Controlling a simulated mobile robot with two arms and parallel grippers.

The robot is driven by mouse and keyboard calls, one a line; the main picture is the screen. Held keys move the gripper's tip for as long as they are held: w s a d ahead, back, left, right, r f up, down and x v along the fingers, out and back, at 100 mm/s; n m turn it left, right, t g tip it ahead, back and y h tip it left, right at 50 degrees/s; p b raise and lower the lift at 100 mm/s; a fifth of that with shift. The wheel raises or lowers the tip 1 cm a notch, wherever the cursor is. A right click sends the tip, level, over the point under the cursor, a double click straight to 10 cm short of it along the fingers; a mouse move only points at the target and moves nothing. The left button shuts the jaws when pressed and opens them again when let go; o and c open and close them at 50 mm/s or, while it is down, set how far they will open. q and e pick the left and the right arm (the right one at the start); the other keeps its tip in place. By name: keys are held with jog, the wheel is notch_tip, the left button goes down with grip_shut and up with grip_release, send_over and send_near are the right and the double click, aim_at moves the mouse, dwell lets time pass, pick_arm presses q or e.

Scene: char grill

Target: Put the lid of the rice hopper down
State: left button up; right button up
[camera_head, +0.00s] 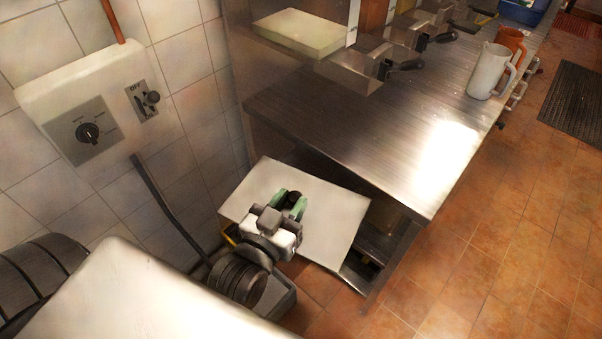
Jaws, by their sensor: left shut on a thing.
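The rice hopper's lid (326,235) is a pale flat panel with a dark knob (293,198), at the lower middle beside the steel counter. My left gripper (291,203) is over the lid, its green fingers shut on either side of the knob. The hopper's body is mostly hidden under the lid. A dark gap shows below the lid's right edge, but I cannot tell whether the lid rests on the rim. My right gripper is out of view.
A steel counter (355,130) stands just beyond the lid and overhangs near its right corner. A white pitcher (488,72) and a brown pitcher (511,42) stand on it. A switch box (90,95) is on the tiled wall at left.

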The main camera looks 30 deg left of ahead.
pick_arm(q)
jog(key=w+d+r+m+g+h, duration=0.4)
jog(key=d+r+m+h, duration=0.45)
jog(key=d+h, duration=0.3)
jog(key=w+d+f+m+g+h, duration=0.3)
jog(key=d+f+g+h, duration=0.1)
jog(key=g, duration=0.1)
jog(key=shift+w+d+m+g, duration=0.35)
jog(key=shift+w+d+g, duration=0.05)
jog(key=shift+s+d+r+m+g+h, duration=0.15)
jog(key=shift+m+g+h, duration=0.1)
jog(key=shift+m+g, duration=0.25)
jog(key=shift+s+a+f+m+g+h, duration=0.2)
jog(key=shift+a+m+g, duration=0.4)
jog(key=shift+g, duration=0.4)
jog(key=shift+s+a+r+m+g+h, duration=0.1)
jog(key=shift+a+m+g+h, duration=0.15)
jog(key=shift+a+m+g, duration=0.55)
jog(key=shift+s+a+f+m+g+h, duration=0.1)
jog(key=shift+a+m+g+h, duration=0.25)
jog(key=shift+g, duration=0.85)
jog(key=shift+d, duration=0.15)
